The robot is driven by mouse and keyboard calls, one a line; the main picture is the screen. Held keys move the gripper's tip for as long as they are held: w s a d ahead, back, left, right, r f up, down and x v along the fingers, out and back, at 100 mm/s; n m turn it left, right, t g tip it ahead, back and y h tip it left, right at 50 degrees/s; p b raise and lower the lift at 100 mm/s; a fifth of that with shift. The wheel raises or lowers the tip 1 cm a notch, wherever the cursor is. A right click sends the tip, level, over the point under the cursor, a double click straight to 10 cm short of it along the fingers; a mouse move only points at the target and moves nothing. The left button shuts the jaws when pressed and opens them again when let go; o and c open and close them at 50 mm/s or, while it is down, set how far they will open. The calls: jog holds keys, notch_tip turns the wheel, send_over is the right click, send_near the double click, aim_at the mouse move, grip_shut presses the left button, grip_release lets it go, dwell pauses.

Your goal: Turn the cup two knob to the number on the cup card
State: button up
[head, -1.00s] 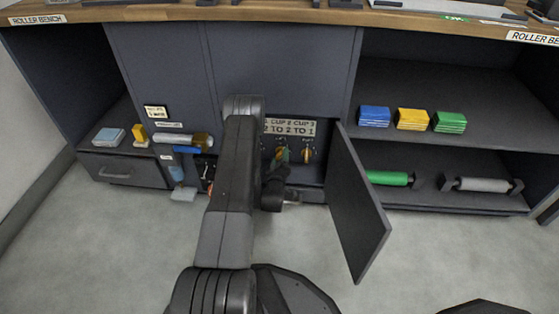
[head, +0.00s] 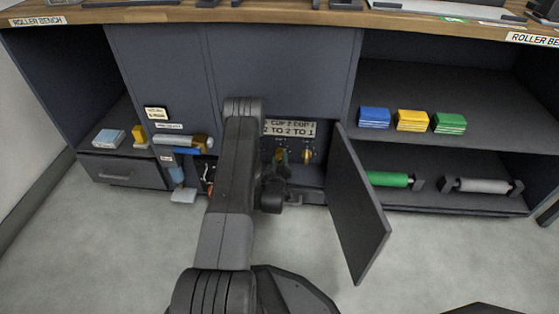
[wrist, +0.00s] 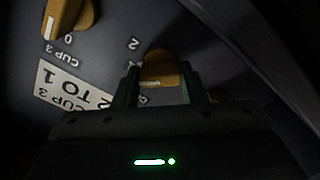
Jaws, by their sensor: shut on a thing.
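My gripper (wrist: 160,90) has its green fingers on either side of the orange middle knob (wrist: 158,66), shut on it. This knob sits beside the one labelled cup 3. A white mark shows on its edge nearest my gripper; the numeral there is partly hidden. A 2 shows on the panel at its upper left. In the head view my gripper (head: 281,160) reaches into the open cabinet, mostly hiding the knob. The cup card (head: 289,128) above reads cup 2 and cup 3, with "2 TO 2 TO 1" below; its left part is hidden by my arm.
The open cabinet door (head: 357,205) stands close to the right of my arm. Shelves farther right hold colored stacks and a green roller (head: 388,179).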

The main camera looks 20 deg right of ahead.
jog(key=m, duration=0.4)
jog(key=shift+m, duration=2.1)
jog(key=o, duration=1)
jog(key=shift+s, duration=0.1)
jog(key=p+v, duration=0.4)
jog(key=v, duration=0.9)
jog(key=shift+s+a, duration=0.2)
jog(key=shift+a, duration=0.05)
jog(key=shift+f, duration=0.1)
